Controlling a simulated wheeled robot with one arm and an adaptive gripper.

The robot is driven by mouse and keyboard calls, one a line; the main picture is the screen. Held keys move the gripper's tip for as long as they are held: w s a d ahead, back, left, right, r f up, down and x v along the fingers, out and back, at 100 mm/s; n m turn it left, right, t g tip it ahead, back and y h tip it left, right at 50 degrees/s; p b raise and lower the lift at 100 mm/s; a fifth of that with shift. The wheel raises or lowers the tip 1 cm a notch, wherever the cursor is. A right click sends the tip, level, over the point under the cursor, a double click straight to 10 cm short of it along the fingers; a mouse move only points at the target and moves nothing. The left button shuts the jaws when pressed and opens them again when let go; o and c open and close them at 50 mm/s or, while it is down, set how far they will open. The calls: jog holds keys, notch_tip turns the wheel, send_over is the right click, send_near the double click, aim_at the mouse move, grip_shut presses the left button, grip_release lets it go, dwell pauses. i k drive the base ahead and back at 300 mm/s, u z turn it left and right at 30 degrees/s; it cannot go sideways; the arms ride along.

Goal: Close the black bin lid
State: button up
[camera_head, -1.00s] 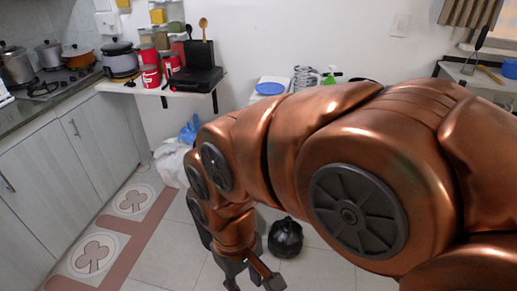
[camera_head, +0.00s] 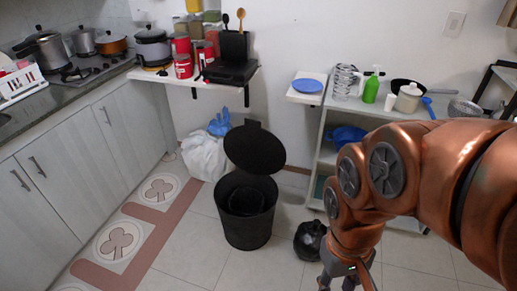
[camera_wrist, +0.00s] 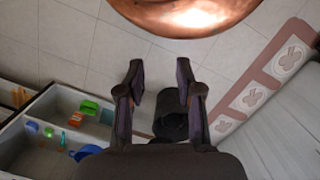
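The black bin (camera_head: 247,222) stands upright on the tiled floor in the head view. Its round black lid (camera_head: 255,148) is raised at the back of the rim, tilted up towards the wall, so the dark inside shows. My gripper (camera_head: 338,284) is low at the bottom edge of the head view, to the right of the bin and apart from it. In the wrist view my gripper (camera_wrist: 161,84) has its two fingers spread with nothing held between them. A dark object (camera_wrist: 171,122) shows beyond the fingers; I cannot tell whether it is the bin or the bag.
A black bag (camera_head: 309,240) lies on the floor right of the bin. White bags (camera_head: 205,157) lie behind it to the left. Cabinets (camera_head: 75,150) line the left. A white shelf unit (camera_head: 395,115) stands right, behind my arm. Floor in front of the bin is clear.

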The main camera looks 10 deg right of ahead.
aim_at(254, 150)
jog(key=u, duration=0.4)
jog(key=i, duration=1.8)
jog(key=u, duration=0.55)
